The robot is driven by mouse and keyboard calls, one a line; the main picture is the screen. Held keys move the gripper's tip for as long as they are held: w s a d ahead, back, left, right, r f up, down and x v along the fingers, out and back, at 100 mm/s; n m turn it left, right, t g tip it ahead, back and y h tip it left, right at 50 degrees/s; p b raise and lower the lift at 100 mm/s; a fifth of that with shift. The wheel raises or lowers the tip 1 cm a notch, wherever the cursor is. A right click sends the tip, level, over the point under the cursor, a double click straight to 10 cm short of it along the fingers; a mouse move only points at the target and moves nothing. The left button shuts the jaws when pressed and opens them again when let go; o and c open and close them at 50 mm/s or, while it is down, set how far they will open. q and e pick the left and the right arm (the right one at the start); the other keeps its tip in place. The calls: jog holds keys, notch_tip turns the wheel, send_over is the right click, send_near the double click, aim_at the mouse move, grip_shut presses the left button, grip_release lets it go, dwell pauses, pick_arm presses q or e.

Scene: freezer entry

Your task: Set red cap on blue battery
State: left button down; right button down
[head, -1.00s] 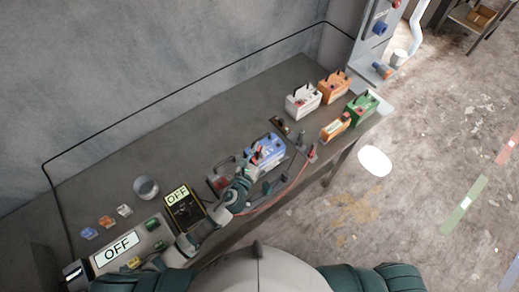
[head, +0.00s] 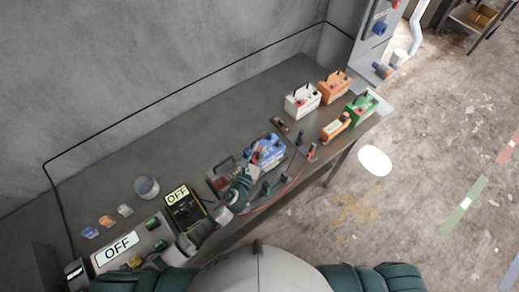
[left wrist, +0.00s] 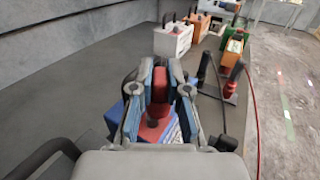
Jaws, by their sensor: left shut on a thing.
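My left gripper (left wrist: 160,95) is shut on a red cap (left wrist: 160,82), which shows between the two fingers in the left wrist view. The blue battery (left wrist: 174,134) lies below and behind the fingers there, with a red patch on its top. In the head view the blue battery (head: 270,149) stands mid-bench, and my left gripper (head: 256,157) is at its near left side, over its top. The fingers hide part of the battery, so I cannot tell whether the cap touches it. My right gripper is not in view.
White (head: 302,100), orange (head: 334,86) and green (head: 361,107) batteries stand at the bench's far right. A black-and-yellow OFF box (head: 184,207) stands left.

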pick_arm(q)
jog(key=shift+d, duration=0.15)
jog(key=shift+a, duration=0.35)
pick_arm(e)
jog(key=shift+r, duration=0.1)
pick_arm(q)
jog(key=shift+a+p, duration=0.15)
jog(key=shift+p, duration=0.3)
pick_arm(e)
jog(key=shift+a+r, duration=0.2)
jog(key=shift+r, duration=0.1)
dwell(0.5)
